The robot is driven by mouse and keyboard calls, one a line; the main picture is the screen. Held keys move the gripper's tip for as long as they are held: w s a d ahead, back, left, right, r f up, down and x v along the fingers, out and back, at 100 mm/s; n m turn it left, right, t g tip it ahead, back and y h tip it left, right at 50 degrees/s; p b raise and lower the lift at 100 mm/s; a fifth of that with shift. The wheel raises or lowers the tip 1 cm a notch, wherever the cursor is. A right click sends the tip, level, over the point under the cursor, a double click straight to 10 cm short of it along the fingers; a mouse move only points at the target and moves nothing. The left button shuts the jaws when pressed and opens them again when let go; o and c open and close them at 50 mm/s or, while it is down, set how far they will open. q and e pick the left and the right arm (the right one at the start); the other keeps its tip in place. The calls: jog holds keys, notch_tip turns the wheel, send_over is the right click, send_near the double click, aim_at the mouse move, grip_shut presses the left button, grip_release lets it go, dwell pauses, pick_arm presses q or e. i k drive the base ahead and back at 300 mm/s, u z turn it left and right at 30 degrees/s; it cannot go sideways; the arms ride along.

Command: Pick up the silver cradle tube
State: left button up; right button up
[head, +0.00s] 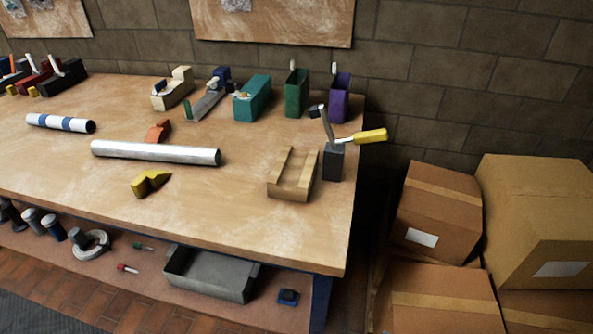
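A long silver tube (155,152) lies roughly left to right on the wooden workbench (230,215), left of the middle of the head view. An orange block (158,131) is just behind it, and a yellow notched block (150,183) is in front of it, apart from it. I cannot tell whether the tube touches the orange block. The tube's whole length shows and nothing covers it. Neither of my grippers is in view.
A white-and-blue banded tube (60,123) lies behind left. A wooden channel (293,177) and a dark block holding a yellow-handled tool (370,136) stand at right. Several holders line the back. Cardboard boxes (437,215) are stacked right of the bench. The front bench top is clear.

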aim_at(153, 152)
jog(key=k, duration=0.5)
jog(key=u, duration=2.25)
jog(key=i, duration=1.55)
jog(key=z, duration=0.95)
